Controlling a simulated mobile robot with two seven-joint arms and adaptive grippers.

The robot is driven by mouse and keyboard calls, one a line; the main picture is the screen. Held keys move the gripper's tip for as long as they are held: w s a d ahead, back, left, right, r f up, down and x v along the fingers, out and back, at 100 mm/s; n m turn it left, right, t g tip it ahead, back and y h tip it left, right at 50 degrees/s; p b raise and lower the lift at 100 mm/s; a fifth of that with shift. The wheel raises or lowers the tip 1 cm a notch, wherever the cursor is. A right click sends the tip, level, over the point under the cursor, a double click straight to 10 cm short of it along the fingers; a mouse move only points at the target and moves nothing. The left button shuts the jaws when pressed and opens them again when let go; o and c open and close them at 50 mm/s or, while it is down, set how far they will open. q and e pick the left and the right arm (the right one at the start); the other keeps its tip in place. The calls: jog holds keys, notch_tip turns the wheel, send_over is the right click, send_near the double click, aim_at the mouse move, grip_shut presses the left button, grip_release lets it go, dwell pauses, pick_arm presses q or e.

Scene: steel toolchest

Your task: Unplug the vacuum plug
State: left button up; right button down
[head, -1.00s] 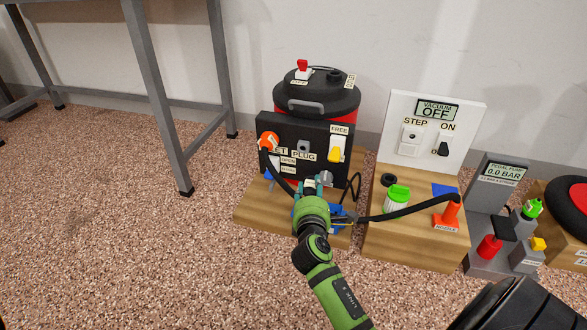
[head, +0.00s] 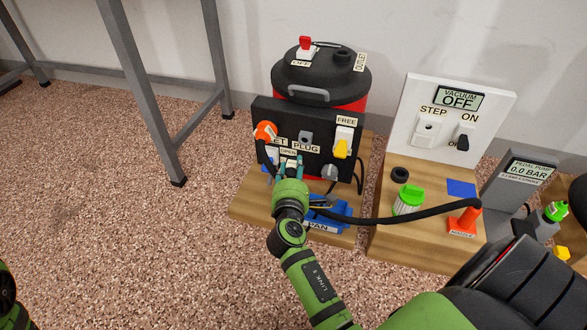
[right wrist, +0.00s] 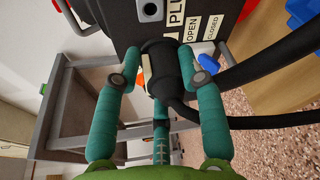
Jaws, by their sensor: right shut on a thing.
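My right gripper (head: 289,163) is in front of the black panel (head: 262,113) of the vacuum stand. In the right wrist view its teal fingers (right wrist: 155,80) are shut on the plug (right wrist: 160,62), a black cylinder with a black cord trailing right. The grey socket (head: 305,138) by the PLUG label lies just above and right of the gripper; in the right wrist view its round hole (right wrist: 149,9) looks empty. The plug is apart from that hole; whether its far end touches the panel cannot be told. My left gripper is not in view.
The vacuum (head: 318,82) stands behind the panel. An orange hose end (head: 265,131), a yellow lever (head: 341,149) and a grey knob (head: 330,172) are close by. A blue pan (head: 325,212) lies below. A black hose crosses to the orange nozzle (head: 466,221). Floor at left is clear.

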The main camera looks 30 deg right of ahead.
jog(key=shift+w+a, duration=0.1)
jog(key=shift+a, duration=0.05)
jog(key=shift+w+d+r+m+g+h, duration=0.1)
jog(key=shift+d+m+g+h, duration=0.1)
jog(key=shift+m+g+h, duration=0.15)
jog(key=shift+s+d+r+x, duration=0.1)
jog(key=shift+d+r+x, duration=0.05)
jog(key=shift+x, duration=0.75)
jog(key=shift+s+d+r+x, duration=0.1)
jog(key=shift+r+x, duration=0.05)
jog(key=shift+x, duration=0.7)
jog(key=shift+s+d+r+x, duration=0.1)
jog(key=shift+d+x, duration=0.05)
jog(key=shift+x, duration=0.75)
jog(key=shift+g+p, duration=0.25)
jog(key=shift+p, duration=0.3)
jog(key=shift+r+x, duration=0.15)
jog(key=shift+x, duration=0.6)
jog(key=shift+r+x, duration=0.15)
jog(key=shift+x, duration=0.55)
jog(key=c, duration=0.7)
grip_release()
jog(key=shift+d, duration=0.15)
jog(key=shift+s, duration=0.1)
